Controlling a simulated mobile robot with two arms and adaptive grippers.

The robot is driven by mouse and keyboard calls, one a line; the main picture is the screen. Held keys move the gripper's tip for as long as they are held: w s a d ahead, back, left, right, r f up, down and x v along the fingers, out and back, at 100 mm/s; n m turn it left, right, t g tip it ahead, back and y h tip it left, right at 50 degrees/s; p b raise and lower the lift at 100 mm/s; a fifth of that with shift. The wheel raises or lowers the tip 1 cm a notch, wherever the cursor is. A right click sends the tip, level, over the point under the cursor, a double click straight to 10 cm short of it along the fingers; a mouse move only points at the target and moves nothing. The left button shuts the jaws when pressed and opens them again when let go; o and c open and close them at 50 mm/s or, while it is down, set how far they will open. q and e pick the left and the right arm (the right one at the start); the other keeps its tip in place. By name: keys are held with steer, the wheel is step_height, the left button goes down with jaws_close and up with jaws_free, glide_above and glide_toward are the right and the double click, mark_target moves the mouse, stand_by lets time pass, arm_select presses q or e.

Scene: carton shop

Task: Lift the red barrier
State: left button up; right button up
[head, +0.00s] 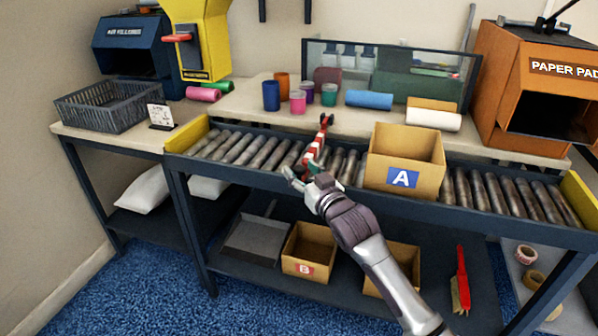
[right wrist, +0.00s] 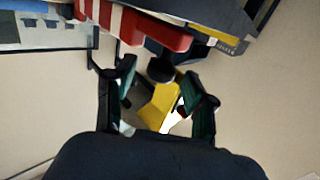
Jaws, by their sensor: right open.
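The red barrier (head: 314,151) is a red-and-white striped bar at the roller conveyor, left of the box marked A. Its far end has a dark and red fitting near the conveyor's back edge. My right gripper (head: 299,172) is at the near end of the bar, above the conveyor's front rail, and partly covers that end. In the right wrist view the barrier (right wrist: 150,27) crosses the top, beyond the fingers of the open gripper (right wrist: 158,88). Nothing is held between the fingers. I cannot tell whether a finger touches the bar. My left gripper is not in view.
Box A (head: 403,153) stands on the roller conveyor (head: 250,149) just right of the barrier. Box B (head: 309,252) is on the lower shelf. The rollers left of the barrier are clear.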

steer(key=shift+x, duration=0.85)
steer(key=shift+c, duration=0.2)
jaws_close()
